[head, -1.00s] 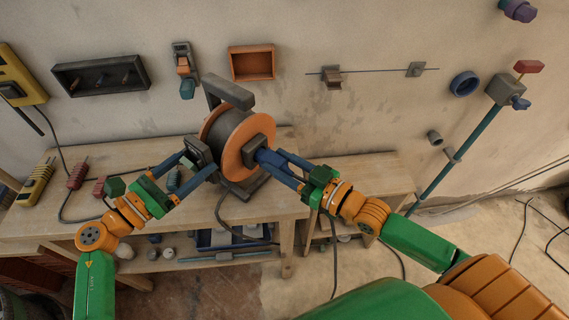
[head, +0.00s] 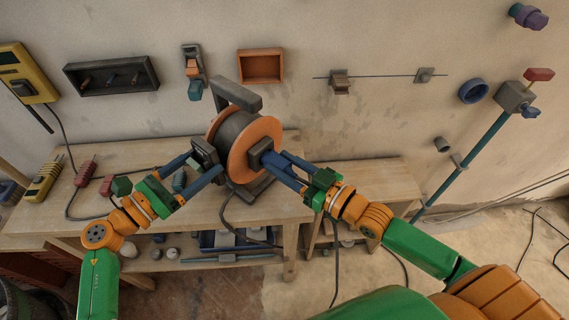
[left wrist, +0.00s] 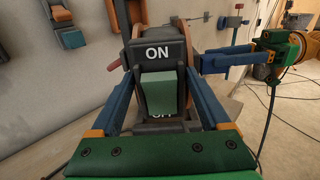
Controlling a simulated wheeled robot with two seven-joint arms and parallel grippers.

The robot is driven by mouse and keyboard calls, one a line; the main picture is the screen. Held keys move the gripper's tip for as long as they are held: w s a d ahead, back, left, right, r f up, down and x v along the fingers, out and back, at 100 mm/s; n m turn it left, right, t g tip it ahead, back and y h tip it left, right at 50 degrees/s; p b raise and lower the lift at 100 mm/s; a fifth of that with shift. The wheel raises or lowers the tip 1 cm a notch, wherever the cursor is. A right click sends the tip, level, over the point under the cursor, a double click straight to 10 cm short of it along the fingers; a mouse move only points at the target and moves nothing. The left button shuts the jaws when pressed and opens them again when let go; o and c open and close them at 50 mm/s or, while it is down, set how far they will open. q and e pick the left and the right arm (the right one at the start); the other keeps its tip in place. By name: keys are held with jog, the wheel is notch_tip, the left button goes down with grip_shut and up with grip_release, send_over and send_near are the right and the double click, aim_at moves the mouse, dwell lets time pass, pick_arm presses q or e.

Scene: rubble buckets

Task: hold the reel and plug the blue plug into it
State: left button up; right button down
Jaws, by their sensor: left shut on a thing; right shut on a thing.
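The reel (head: 237,132), a dark drum with orange flanges and a dark handle, stands upright on the workbench. My left gripper (head: 205,160) is shut on the dark switch box at the reel's left side. In the left wrist view this box (left wrist: 157,52) reads "ON" above a green rocker (left wrist: 160,88), with a blue finger on each side. My right gripper (head: 272,163) is shut on the blue plug (head: 267,157) at the reel's right hub. The blue fingers and plug blend together, so I cannot tell how far the plug is seated.
The wooden workbench (head: 130,208) holds a yellow tool (head: 43,182) and red connector (head: 86,173) with a cable at left. A lower bench (head: 375,177) is at right. On the wall are a dark tray (head: 111,76), orange box (head: 261,66) and blue ring (head: 474,91).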

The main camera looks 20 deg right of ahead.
pick_arm(q)
jog(key=shift+r, duration=0.1)
pick_arm(e)
jog(key=shift+w, duration=0.1)
jog(key=shift+c, duration=1.4)
grip_release()
jog(key=v, duration=1.2)
